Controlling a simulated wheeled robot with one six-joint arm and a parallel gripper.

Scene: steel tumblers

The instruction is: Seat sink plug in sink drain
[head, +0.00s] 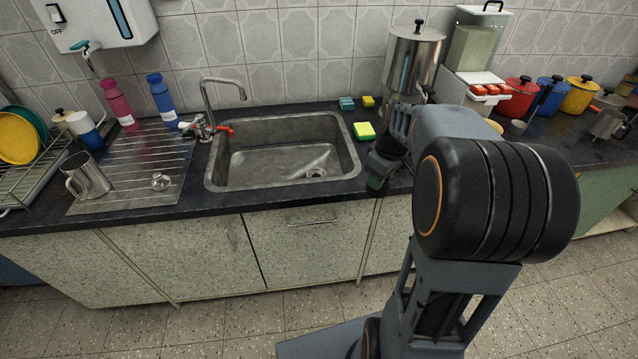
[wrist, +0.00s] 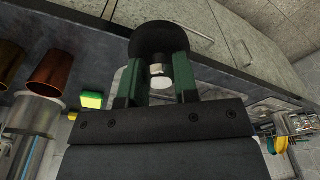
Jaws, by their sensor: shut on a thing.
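The sink plug (wrist: 160,38) is a round black disc with a short metal and white stem. My gripper (wrist: 158,70) is shut on this stem with its green fingers, and the disc sits beyond the fingertips. The steel sink (head: 285,170) is empty. The sink drain (head: 316,172) is a small round fitting on its floor, towards the right, left of my gripper.
The tap (head: 207,100) rises at the sink's back left, with a red lever (head: 226,130). A yellow-green sponge (head: 364,130) lies right of the sink, near my arm. A large steel container (head: 412,60) stands behind. Bottles and a steel jug (head: 87,175) stand left. The space above the sink is clear.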

